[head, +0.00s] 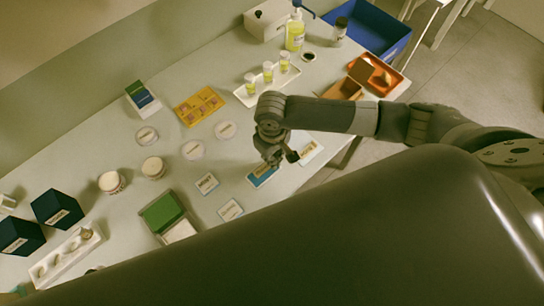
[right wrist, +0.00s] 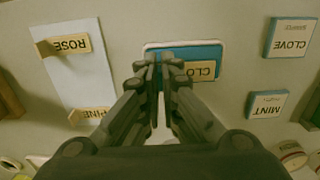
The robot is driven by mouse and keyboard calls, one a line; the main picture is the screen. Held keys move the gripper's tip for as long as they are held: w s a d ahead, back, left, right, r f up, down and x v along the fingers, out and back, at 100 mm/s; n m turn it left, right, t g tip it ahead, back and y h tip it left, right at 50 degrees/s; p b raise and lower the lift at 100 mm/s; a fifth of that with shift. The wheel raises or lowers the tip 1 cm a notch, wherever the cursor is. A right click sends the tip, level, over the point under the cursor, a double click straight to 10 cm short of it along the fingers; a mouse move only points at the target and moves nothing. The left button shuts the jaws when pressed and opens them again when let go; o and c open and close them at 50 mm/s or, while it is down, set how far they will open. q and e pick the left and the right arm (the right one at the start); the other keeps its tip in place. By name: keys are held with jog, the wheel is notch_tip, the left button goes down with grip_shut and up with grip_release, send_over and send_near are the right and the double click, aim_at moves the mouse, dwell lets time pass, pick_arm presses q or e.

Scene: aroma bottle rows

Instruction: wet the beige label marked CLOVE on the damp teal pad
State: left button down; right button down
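The teal pad (head: 262,175) lies flat on the white table. It also shows in the right wrist view (right wrist: 185,54), in a pale tray. The beige CLOVE label (right wrist: 203,71) lies over the pad's near edge in the right wrist view. Its letters appear upside down, and its left end is hidden by a fingertip. My right gripper (head: 275,157) is over the pad in the head view. In the right wrist view its fingertips (right wrist: 155,67) are close together at the label's hidden end and appear shut on it. My left gripper is out of view.
A white sheet (right wrist: 80,78) holds the ROSE label (right wrist: 70,46) and PINE label (right wrist: 88,115). CLOVE (right wrist: 289,38) and MINT (right wrist: 266,104) cards lie right. Yellow bottles, dark boxes (head: 57,208), a green box (head: 162,212) and an orange tray (head: 375,75) surround the area.

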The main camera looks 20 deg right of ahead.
jog(key=shift+r, duration=2.5)
